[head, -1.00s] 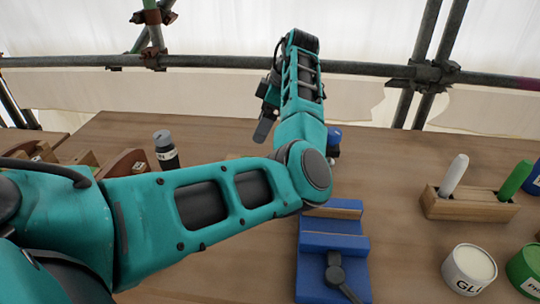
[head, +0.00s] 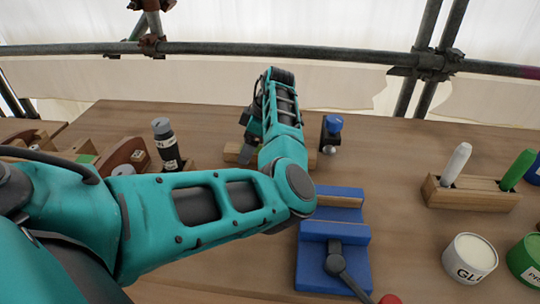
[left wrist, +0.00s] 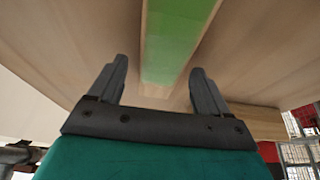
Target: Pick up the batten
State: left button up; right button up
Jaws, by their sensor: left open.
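The batten looks like a long wooden strip with a green face (left wrist: 172,45) in the left wrist view, running down toward the space between my fingers. In the head view, pale wood (head: 232,152) shows on the table beside my left gripper (head: 246,153), probably the same batten, with its middle hidden by my arm. My left gripper is open, and in the left wrist view its two fingers (left wrist: 159,65) stand on either side of the strip. I cannot tell whether they touch it. My right gripper is not in view.
A blue vise-like fixture (head: 333,235) with a dark lever stands in front of my left forearm. A blue-knobbed post (head: 331,132) is just right of the gripper. A dark bottle (head: 167,145) stands left. A marker holder (head: 470,195) and glue pot (head: 470,262) stand right.

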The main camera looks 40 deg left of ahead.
pick_arm(q)
jog(key=shift+s+a+f, duration=0.1)
jog(key=shift+a+f, duration=0.1)
jog(key=shift+f, duration=0.4)
jog(key=c, duration=1.2)
